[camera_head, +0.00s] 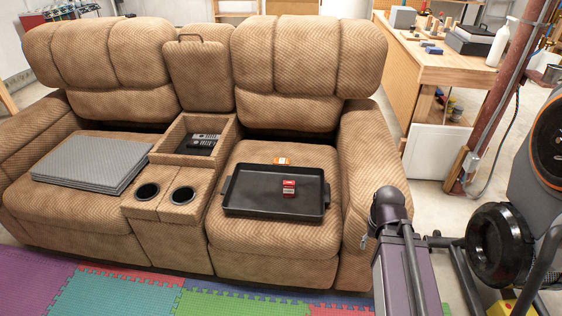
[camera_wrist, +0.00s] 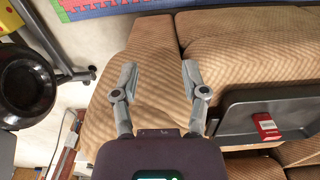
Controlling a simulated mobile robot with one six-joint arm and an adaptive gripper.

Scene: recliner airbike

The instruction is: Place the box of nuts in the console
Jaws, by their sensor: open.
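A small red box (camera_head: 289,187) sits in the black tray (camera_head: 235,207) on the right seat. An orange packet (camera_head: 282,160) lies on the seat behind the tray. Their labels are too small to read, so I cannot tell which is the nuts. The console (camera_head: 178,160) between the seats has an open bin with dark remotes (camera_head: 204,140) inside. In the wrist view, my gripper (camera_wrist: 160,70) is open and empty above the recliner's armrest. The red box (camera_wrist: 266,127) and tray (camera_wrist: 235,112) are to its right there, apart from the fingers.
Two cup holders (camera_head: 183,195) are in front of the console bin. A stack of grey mats (camera_head: 92,160) lies on the left seat. An exercise bike (camera_head: 500,243) stands at the right. A workbench (camera_head: 440,65) is behind. Coloured foam tiles (camera_head: 120,293) cover the floor in front.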

